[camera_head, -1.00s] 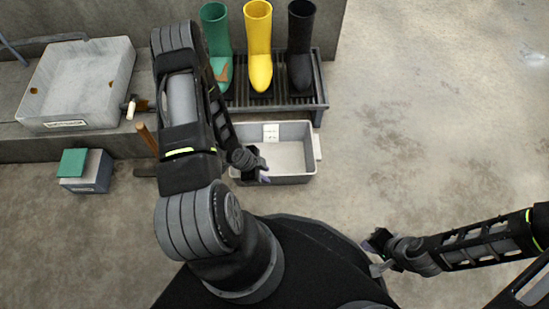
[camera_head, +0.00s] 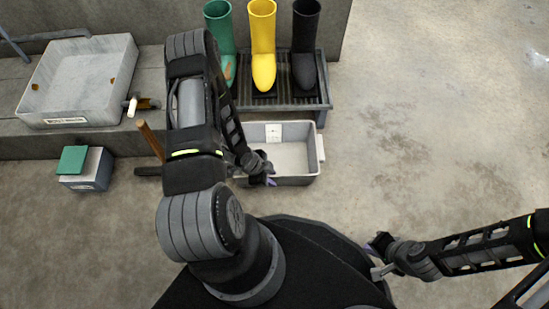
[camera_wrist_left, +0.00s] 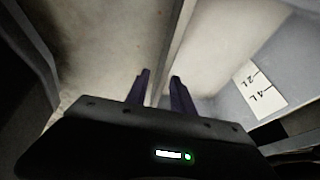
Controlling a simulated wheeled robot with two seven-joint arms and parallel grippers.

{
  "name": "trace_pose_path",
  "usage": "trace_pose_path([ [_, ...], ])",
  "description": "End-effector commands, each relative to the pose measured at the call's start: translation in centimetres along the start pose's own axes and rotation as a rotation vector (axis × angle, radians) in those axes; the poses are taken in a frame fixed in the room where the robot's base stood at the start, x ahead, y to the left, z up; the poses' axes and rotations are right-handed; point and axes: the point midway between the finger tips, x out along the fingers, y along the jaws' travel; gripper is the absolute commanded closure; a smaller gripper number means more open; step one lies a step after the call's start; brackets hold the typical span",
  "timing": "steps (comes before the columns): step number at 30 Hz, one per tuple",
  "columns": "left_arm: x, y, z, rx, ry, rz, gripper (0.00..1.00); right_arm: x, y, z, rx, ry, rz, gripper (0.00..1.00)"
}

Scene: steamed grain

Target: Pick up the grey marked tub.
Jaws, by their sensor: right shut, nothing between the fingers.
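The grey tub (camera_head: 297,180) stands on the floor in front of the boot rack. My left gripper (camera_head: 268,181) is at the tub's near left side. In the left wrist view its two dark fingers (camera_wrist_left: 160,90) are apart, with the tub's wall edge (camera_wrist_left: 178,45) running between them. Contact cannot be told. My right gripper (camera_head: 374,258) is shut and empty, beside my base, away from the tub.
A rack (camera_head: 265,103) with green, yellow and black boots stands just behind the tub. A stone basin (camera_head: 80,85) with a tap sits on a ledge at left. A small box (camera_head: 88,178) with a green lid is on the floor. Floor at right is clear.

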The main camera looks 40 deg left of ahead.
Motion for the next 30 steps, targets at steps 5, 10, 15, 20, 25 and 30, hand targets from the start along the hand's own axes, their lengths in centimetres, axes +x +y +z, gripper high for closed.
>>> trace_pose_path([
  [5, 3.1, 0.2, 0.3, 0.001, 0.001, 0.002, 0.71, 1.9, 0.7, -0.1, 0.002, 0.004, -0.002, 1.00],
  [10, 3.7, 0.1, 0.1, -0.001, 0.000, 0.001, 0.71, 1.9, 0.7, -0.2, 0.002, 0.005, -0.003, 1.00],
  [15, 3.6, 0.1, 0.1, -0.001, 0.000, 0.001, 0.71, 1.8, 0.6, -0.2, 0.002, 0.004, -0.003, 1.00],
  [20, 3.6, 0.1, 0.1, -0.001, 0.000, 0.001, 0.71, 1.8, 0.6, -0.2, 0.002, 0.004, -0.003, 1.00],
  [25, 3.6, 0.1, 0.1, -0.001, 0.000, 0.001, 0.71, 1.8, 0.7, -0.2, 0.002, 0.004, -0.003, 1.00],
  [30, 3.6, 0.1, 0.1, -0.001, 0.000, 0.001, 0.82, 1.8, 0.7, -0.2, 0.002, 0.003, -0.003, 1.00],
])
